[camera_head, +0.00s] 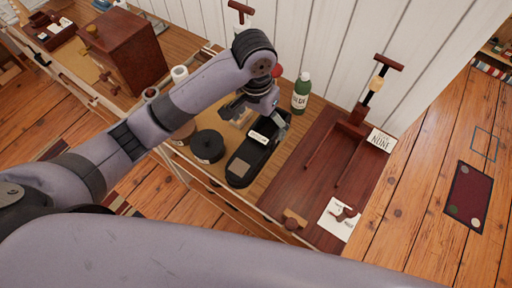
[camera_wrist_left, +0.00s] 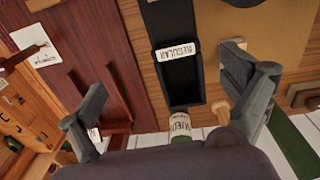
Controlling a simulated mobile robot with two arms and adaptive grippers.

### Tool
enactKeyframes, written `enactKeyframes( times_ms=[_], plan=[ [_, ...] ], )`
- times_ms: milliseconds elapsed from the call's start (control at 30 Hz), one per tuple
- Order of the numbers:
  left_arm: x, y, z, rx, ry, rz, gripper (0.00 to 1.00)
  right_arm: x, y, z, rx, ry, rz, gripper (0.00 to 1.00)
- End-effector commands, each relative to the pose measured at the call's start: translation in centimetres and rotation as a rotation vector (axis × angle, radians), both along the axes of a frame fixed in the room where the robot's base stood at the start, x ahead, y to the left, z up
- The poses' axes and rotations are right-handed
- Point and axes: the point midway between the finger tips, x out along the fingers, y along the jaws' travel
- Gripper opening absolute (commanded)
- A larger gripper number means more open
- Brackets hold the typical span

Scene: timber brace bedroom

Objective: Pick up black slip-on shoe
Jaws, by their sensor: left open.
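A long black object (camera_head: 245,163) with a rounded near end lies on the wooden table. It best fits the black slip-on shoe, though its shape is not clearly a shoe. It carries a white label, which reads "REGULAR" in the left wrist view (camera_wrist_left: 178,80), where its end looks like an open box. My left gripper (camera_head: 258,113) is open and empty above the far end of it. In the left wrist view the fingers (camera_wrist_left: 168,88) are spread wide on either side of the black object, apart from it. My right gripper is not in view.
A round black container (camera_head: 207,146) stands close left of the black object. A green bottle (camera_head: 301,93) stands behind it near the white wall. A dark red board (camera_head: 330,190) with an upright frame (camera_head: 350,125) lies to the right.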

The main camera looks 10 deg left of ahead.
Motion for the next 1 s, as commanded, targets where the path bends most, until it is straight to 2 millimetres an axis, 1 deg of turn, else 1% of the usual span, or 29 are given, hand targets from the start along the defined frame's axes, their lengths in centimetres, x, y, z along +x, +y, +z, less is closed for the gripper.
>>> enactKeyframes(
  times_ms=[33,133,233,367,600,700,800,1000],
  plan=[
    [0.6,0.4,0.6,0.022,0.002,0.008,0.97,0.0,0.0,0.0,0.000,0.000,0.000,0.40],
    [1.0,0.9,1.1,0.046,0.011,0.020,0.97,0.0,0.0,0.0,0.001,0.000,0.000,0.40],
    [1.1,1.0,0.6,0.056,0.018,0.026,0.97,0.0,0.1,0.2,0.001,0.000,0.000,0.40],
    [1.0,1.1,-1.8,0.057,0.021,0.028,0.97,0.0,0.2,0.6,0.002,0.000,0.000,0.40],
    [1.0,1.1,-7.0,0.056,0.019,0.026,0.97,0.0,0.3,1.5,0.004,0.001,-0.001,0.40],
    [1.1,1.1,-8.8,0.055,0.017,0.026,0.97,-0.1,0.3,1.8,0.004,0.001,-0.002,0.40],
    [1.1,1.0,-10.1,0.054,0.017,0.026,0.97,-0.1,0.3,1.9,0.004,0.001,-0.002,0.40],
    [1.2,1.1,-11.3,0.055,0.015,0.024,0.97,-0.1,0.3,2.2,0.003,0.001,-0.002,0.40]
  ],
)
